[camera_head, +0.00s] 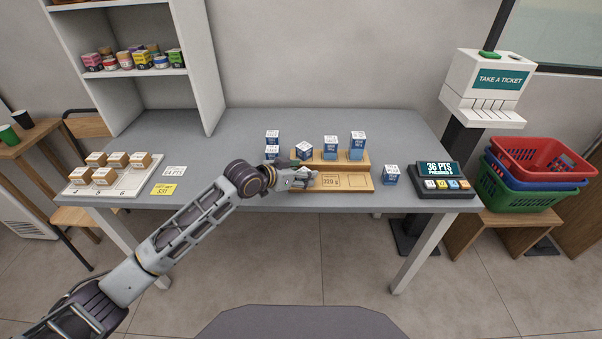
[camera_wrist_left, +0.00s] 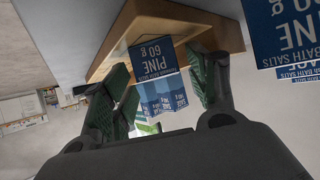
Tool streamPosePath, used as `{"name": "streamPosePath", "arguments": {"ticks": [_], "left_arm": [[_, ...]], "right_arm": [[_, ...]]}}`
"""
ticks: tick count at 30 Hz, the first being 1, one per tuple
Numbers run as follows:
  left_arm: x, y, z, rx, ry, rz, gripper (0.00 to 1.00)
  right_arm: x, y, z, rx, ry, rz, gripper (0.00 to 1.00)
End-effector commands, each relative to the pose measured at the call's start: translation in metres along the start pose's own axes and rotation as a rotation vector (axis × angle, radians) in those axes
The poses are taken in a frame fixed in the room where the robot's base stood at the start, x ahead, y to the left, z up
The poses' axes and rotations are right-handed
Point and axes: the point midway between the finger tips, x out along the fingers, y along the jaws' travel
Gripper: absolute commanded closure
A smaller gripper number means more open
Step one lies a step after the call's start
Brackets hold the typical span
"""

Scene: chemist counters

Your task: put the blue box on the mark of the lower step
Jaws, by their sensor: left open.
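Several blue-and-white boxes are around a wooden two-step stand. A turned one (camera_head: 304,151) is at the left end of the upper step (camera_head: 345,167); two more (camera_head: 330,147) (camera_head: 357,146) stand upright along that step. Others stand on the table left of the stand (camera_head: 272,137), and one (camera_head: 391,174) to its right. The lower step (camera_head: 330,188) bears a "320 g" label and an outlined mark (camera_head: 359,181). My left gripper (camera_head: 303,176) is open at the stand's left end. In the left wrist view, a blue "PINE 60 g" box (camera_wrist_left: 153,61) shows between its spread fingers (camera_wrist_left: 165,85).
A tray of small brown-and-white boxes (camera_head: 126,189) and a yellow card (camera_head: 163,189) lie at the left of the table. A points display with buttons (camera_head: 443,177) stands at the right. Stacked baskets (camera_head: 530,175) are beyond the table. The table behind the stand is clear.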

Motion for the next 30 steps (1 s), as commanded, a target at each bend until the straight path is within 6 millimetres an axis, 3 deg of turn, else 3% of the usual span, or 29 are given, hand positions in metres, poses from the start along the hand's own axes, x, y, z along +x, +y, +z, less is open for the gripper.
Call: {"name": "streamPosePath", "arguments": {"ticks": [8,18,30], "left_arm": [[-0.014,-0.001,-0.002,0.0,0.001,0.0,0.42],[-0.052,-0.001,-0.001,0.001,-0.001,-0.001,0.42],[-0.096,-0.001,-0.001,0.001,-0.001,-0.001,0.42]], "right_arm": [[-0.002,0.001,-0.005,0.0,0.012,0.001,0.42],[0.01,0.002,0.021,0.001,-0.004,0.003,0.42],[0.018,0.009,0.029,-0.001,0.007,0.013,0.42]]}}
